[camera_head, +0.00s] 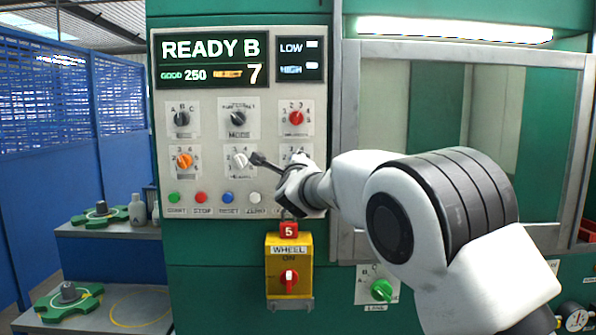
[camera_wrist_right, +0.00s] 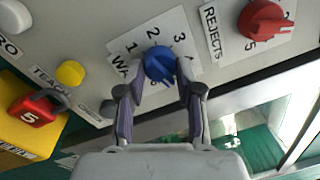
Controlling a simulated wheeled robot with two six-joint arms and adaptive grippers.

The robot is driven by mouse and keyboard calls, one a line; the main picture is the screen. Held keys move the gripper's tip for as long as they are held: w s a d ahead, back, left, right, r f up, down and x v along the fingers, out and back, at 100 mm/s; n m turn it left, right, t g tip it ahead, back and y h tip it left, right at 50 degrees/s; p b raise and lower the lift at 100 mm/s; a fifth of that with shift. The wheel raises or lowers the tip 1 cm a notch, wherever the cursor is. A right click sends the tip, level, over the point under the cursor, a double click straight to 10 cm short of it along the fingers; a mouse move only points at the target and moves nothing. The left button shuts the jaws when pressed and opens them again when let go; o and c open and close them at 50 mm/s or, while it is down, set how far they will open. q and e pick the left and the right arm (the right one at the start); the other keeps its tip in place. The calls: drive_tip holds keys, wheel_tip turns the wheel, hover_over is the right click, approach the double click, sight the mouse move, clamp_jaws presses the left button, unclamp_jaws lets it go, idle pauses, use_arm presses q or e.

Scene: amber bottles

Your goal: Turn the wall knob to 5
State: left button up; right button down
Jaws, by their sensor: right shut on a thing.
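A blue knob (camera_wrist_right: 159,64) sits on a white numbered plate (camera_wrist_right: 180,35) in the right wrist view. The plate shows 1, 2, 3 and 4, and a label that starts with "WA"; the rest is covered. My right gripper (camera_wrist_right: 159,78) has one finger on each side of the blue knob and is shut on it. The knob's pointer direction is hard to make out. In the head view my right gripper (camera_head: 280,168) is at the lower right of the panel and hides the blue knob. My left gripper is not in view.
A red REJECTS knob (camera_wrist_right: 263,20) is close beside the blue one. A white knob (camera_head: 240,160) and an orange knob (camera_head: 184,160) are to the left. A red padlock marked 5 (camera_head: 289,230) hangs below, above the yellow WHEEL box (camera_head: 289,262). The display (camera_head: 212,60) reads READY B.

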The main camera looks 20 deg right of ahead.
idle(0.4)
drive_tip(key=c, duration=0.8)
unclamp_jaws()
drive_tip(key=shift+o, duration=0.2)
drive_tip(key=v, duration=1.2)
drive_tip(key=shift+w+f, duration=0.1)
